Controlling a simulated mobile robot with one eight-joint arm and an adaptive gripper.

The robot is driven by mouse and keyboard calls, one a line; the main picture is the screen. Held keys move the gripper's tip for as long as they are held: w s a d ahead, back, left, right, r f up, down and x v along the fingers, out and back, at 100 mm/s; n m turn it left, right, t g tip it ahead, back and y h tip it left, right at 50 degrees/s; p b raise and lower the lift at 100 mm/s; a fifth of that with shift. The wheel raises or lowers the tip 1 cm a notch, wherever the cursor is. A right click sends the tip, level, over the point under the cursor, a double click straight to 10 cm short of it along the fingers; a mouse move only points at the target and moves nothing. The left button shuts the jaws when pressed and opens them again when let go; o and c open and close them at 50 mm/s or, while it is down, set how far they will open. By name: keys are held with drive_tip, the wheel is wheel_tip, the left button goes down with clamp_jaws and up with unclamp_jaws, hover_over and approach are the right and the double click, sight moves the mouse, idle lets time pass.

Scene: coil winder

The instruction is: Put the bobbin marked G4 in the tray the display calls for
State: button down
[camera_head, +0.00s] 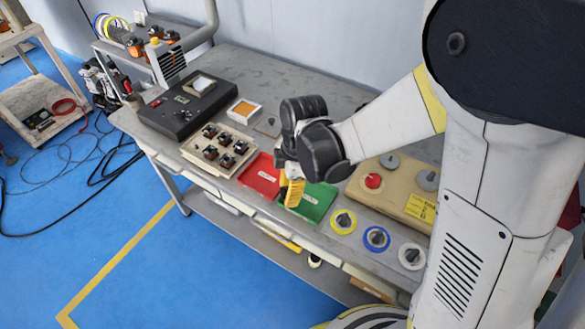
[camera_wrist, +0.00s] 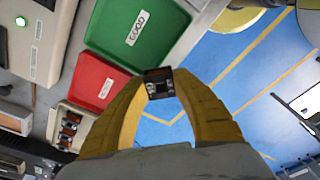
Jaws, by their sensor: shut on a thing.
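My gripper (camera_head: 291,190) has yellow fingers and hangs over the front of the bench, by the gap between the two trays. In the wrist view my gripper (camera_wrist: 160,85) is shut on a small dark bobbin (camera_wrist: 160,78) with pale marks, too small to read surely. The green tray (camera_wrist: 110,25) is labelled GOOD; in the head view the green tray (camera_head: 318,203) is partly behind my gripper. The red tray (camera_head: 259,176) lies left of it, its label unreadable. The red tray also shows in the wrist view (camera_wrist: 90,85). No display text is readable.
A beige rack (camera_head: 192,150) holds several bobbins left of the red tray. A black console (camera_head: 165,120) stands behind it. Yellow, blue (camera_head: 376,239) and white ringed spools stand along the front right. A beige box (camera_head: 365,185) with a red button is behind them.

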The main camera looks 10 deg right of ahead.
drive_tip(key=w+f, duration=0.1)
drive_tip(key=w+d+f, duration=0.1)
drive_tip(key=shift+w+d+b, duration=0.3)
drive_tip(key=shift+w+b, duration=0.05)
drive_tip(key=shift+w, duration=0.05)
drive_tip(key=shift+f+b, duration=0.95)
drive_tip(key=shift+f, duration=1)
drive_tip(key=shift+f, duration=0.2)
drive_tip(key=c, duration=1.4)
unclamp_jaws()
drive_tip(key=shift+r, duration=0.15)
